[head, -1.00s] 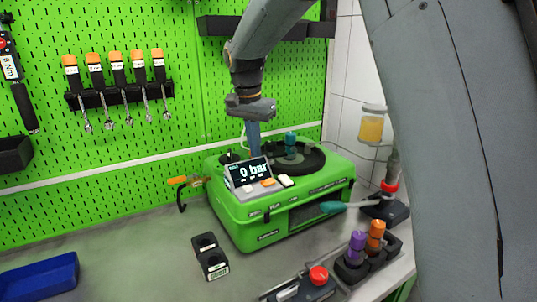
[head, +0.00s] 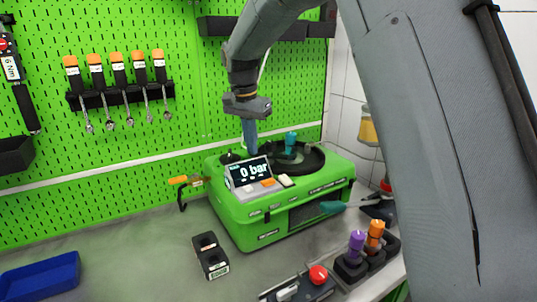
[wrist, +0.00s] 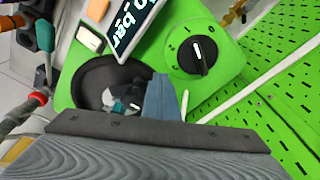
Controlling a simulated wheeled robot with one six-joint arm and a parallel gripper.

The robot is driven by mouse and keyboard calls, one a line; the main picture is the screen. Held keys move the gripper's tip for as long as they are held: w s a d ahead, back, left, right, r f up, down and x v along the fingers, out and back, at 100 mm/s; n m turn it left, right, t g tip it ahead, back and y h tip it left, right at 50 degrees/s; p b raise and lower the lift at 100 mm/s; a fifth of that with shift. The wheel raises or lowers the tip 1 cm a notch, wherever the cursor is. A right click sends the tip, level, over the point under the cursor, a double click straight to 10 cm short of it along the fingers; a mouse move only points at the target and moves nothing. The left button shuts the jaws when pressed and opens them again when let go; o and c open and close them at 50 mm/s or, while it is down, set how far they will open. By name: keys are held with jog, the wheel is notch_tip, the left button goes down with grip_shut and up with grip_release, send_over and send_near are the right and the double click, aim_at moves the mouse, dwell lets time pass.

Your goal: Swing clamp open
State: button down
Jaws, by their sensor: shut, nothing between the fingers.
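The green test unit (head: 262,232) stands on the bench with a "0 bar" display (head: 254,171) on top. Behind the display is a round black recess (head: 312,163) with a teal-topped part (head: 290,140) upright in it. I cannot tell which part is the clamp. My gripper (head: 251,150) points down with blue fingers shut and empty, behind the display at the left side of the recess. In the wrist view the fingers (wrist: 162,78) partly hide the recess (wrist: 82,88). Dark and teal parts (wrist: 118,104) show beside them. A black knob (wrist: 196,56) is on the green top nearby.
A green pegboard (head: 130,130) with several orange-handled tools stands behind the bench. A black two-hole block (head: 210,256), a blue tray (head: 40,278), a red button (head: 318,274) and purple (head: 356,243) and orange (head: 375,232) parts lie around the unit.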

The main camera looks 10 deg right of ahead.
jog(key=shift+w, duration=0.5)
jog(key=shift+w+d, duration=0.15)
jog(key=shift+w, duration=0.8)
jog(key=shift+w+d+p, duration=0.1)
jog(key=shift+p, duration=0.2)
jog(key=shift+w+d, duration=0.1)
jog(key=shift+w, duration=0.15)
jog(key=shift+s+r, duration=0.1)
jog(key=shift+r, duration=0.05)
jog(key=shift+s+a+r+p, duration=0.2)
jog(key=shift+r+p, duration=0.2)
jog(key=shift+p, duration=0.15)
